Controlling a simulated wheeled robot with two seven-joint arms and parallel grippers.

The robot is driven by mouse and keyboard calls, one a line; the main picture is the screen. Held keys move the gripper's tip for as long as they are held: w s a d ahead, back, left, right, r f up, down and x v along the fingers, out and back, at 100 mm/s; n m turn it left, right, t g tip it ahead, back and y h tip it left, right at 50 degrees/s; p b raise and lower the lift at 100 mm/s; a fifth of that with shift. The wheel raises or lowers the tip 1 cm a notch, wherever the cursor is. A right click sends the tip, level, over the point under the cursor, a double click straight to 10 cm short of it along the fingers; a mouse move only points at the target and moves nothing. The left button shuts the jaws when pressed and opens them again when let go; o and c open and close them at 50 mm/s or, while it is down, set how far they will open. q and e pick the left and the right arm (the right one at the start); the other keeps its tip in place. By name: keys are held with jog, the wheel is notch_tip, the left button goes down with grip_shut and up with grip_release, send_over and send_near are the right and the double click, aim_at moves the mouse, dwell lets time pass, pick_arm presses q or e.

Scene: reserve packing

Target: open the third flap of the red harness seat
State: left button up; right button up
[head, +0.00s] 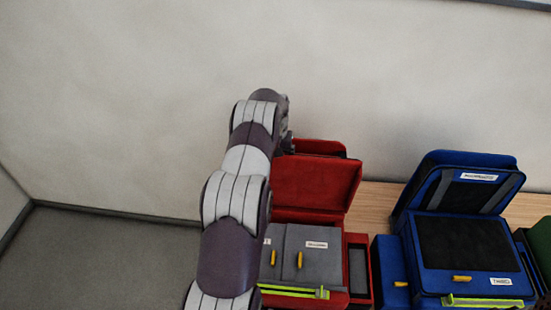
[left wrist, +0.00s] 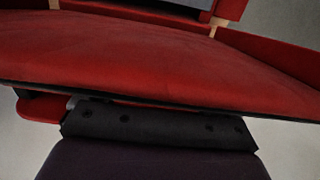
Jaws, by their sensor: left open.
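The red harness seat (head: 359,270) stands right of my left arm in the head view. A red flap (head: 318,186) stands raised at its back, with another red padded part (head: 318,147) behind it. In front lie grey flaps (head: 318,268) with yellow pull tabs and small labels; the left one is partly hidden by my arm. My left arm reaches over the seat's left side to the raised part. In the left wrist view, a broad red panel (left wrist: 150,55) crosses in front of my left gripper (left wrist: 155,130) and hides most of its fingers. My right gripper is not in view.
A blue seat (head: 465,235) with a raised back and a yellow tab stands to the right. A green item (head: 540,240) is at the right edge. A lime strap (head: 295,292) crosses the red seat's front. The wall is close behind; grey floor (head: 110,255) is free at left.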

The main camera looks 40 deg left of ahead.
pick_arm(q)
jog(key=shift+r, duration=0.35)
notch_tip(320, 180, up, 12)
jog(key=p, duration=1.2)
